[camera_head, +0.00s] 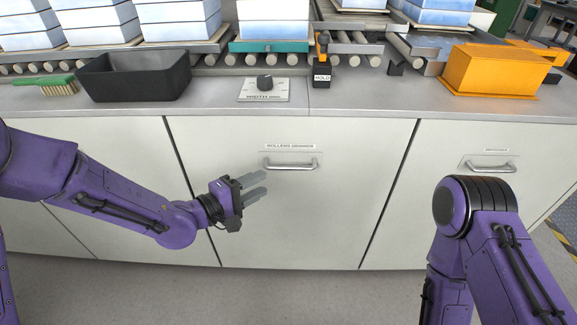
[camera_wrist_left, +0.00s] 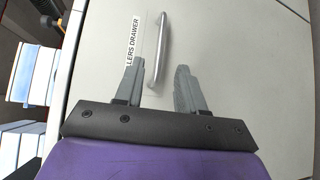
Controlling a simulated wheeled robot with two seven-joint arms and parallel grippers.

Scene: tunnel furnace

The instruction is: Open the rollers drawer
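The rollers drawer (camera_head: 290,210) is a pale cabinet front below the counter, flush with the panels beside it. Its label (camera_head: 290,147) and silver bar handle (camera_head: 291,165) are near its top. My left gripper (camera_head: 262,184) is open and empty, just left of and a little below the handle.
Above the drawer the counter holds a black bin (camera_head: 134,76), a brush (camera_head: 50,84), a width dial (camera_head: 264,88), a small hold switch (camera_head: 322,70) and an orange box (camera_head: 490,70). Another handle (camera_head: 490,166) is on the right panel, close to my right arm. The floor below is clear.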

